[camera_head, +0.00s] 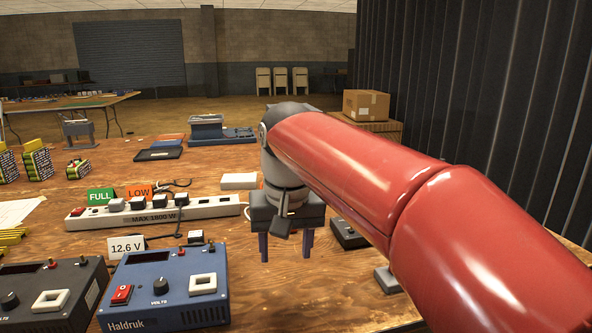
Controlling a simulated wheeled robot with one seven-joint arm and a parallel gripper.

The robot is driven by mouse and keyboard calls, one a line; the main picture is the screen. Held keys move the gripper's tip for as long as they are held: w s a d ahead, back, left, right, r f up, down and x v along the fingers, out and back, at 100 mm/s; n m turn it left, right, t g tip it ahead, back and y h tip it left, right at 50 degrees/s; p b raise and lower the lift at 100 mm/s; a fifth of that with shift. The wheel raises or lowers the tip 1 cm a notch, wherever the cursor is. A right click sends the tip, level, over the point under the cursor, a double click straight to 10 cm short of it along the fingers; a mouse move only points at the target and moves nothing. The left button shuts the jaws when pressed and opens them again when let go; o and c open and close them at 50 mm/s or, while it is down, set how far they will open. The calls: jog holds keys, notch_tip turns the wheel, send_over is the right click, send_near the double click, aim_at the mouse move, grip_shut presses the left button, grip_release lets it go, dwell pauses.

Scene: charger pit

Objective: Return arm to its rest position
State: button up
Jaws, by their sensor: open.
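My red arm reaches in from the lower right and ends above the right part of the wooden table. My gripper (286,250) points down over the table with its two fingers apart. Nothing shows between the fingers. I cannot tell how far the fingertips are above the wood.
A white power strip (157,212) lies just left of my gripper. A blue Haldruk charger (170,288) and a dark charger (50,292) stand at the front left. A black device (348,234) sits right of the gripper, partly behind my arm. A corrugated dark wall (470,80) rises on the right.

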jog(key=s+d+f, duration=0.1)
jog(key=s+d, duration=0.1)
jog(key=d, duration=0.1)
jog(key=s+d+f+t, duration=0.1)
jog(key=s+d, duration=0.2)
jog(key=d, duration=0.1)
jog(key=s+d+f+m+t, duration=0.1)
jog(key=s+d+f, duration=0.1)
jog(key=s+d, duration=0.1)
jog(key=shift+d+f, duration=0.1)
jog(key=shift+d, duration=0.3)
jog(key=s+d+f+m+t, duration=0.1)
jog(key=s+d+f, duration=0.5)
jog(key=s+f, duration=0.2)
jog(key=shift+s+d+f+t, duration=0.15)
jog(key=shift+s+f+t, duration=0.15)
jog(key=shift+f, duration=0.15)
jog(key=shift+o, duration=0.5)
